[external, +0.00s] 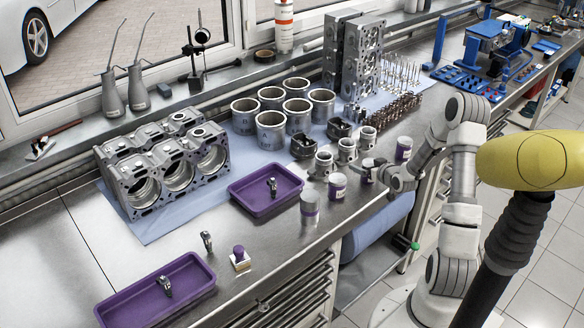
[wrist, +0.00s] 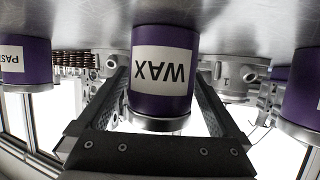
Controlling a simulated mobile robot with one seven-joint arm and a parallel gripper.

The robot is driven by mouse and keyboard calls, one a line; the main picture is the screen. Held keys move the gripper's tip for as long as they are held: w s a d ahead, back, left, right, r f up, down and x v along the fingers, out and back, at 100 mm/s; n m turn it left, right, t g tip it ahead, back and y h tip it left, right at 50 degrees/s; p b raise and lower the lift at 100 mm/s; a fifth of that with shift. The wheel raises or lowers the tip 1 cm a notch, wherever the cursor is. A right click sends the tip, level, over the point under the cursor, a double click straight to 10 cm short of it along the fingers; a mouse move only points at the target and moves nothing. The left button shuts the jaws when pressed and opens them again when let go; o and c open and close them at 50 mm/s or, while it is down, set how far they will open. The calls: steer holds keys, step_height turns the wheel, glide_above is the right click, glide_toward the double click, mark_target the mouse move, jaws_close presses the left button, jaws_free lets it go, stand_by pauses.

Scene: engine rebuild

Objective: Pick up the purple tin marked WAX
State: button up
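The purple tin marked WAX (wrist: 162,70) is in the middle of the wrist view, which is upside down. It has a white label and stands upright on the bench. My gripper (wrist: 162,85) is open, with one finger on each side of the tin; I cannot tell whether either finger touches it. In the external view the tin (external: 367,172) stands near the bench's front edge, with my gripper (external: 384,176) close on its right. Its label cannot be read there.
A purple tin marked PASTE (wrist: 25,62) and another purple tin (wrist: 302,85) flank it in the wrist view. Externally, similar tins stand to the left (external: 337,187) and behind right (external: 403,148). Pistons (external: 346,150) stand behind. A purple tray (external: 250,207) lies left.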

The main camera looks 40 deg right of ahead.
jaws_close()
stand_by(0.3)
steer(key=shift+r, duration=0.2)
